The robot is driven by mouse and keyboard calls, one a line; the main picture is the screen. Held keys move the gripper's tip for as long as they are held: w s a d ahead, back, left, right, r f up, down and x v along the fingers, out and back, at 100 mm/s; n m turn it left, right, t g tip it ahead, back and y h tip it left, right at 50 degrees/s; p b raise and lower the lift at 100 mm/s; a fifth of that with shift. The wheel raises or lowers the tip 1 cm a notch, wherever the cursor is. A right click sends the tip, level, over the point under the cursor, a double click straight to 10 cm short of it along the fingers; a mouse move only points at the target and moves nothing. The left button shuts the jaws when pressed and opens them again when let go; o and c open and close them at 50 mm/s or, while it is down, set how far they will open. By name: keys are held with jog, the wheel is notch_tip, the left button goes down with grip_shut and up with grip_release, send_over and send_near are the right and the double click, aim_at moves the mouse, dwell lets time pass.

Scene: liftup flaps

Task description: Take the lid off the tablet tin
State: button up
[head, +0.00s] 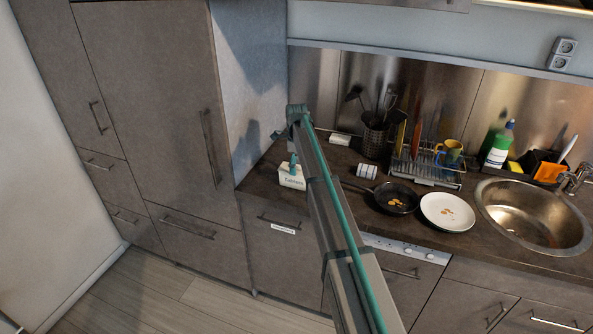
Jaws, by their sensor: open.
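The tablet tin (292,181) is a small white box with dark lettering on its front. It stands upright on the dark counter, near the front edge at the left end. My gripper (293,164), with teal parts, points down right over the top of the tin. Its jaws are open. I cannot tell whether the fingers touch the lid or are just above it. The lid's edge and any knob are too small and partly hidden by my gripper to make out.
A black pan (396,198) and a white plate (447,211) with food bits lie right of the tin. A striped mug (367,171) and a white cup (340,139) lie nearby. A dish rack (430,172) and a sink (535,215) are farther right. A tall cabinet (150,100) stands left.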

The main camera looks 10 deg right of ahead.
jog(key=shift+s, duration=0.1)
jog(key=c, duration=1.1)
grip_shut()
jog(key=shift+s, duration=0.1)
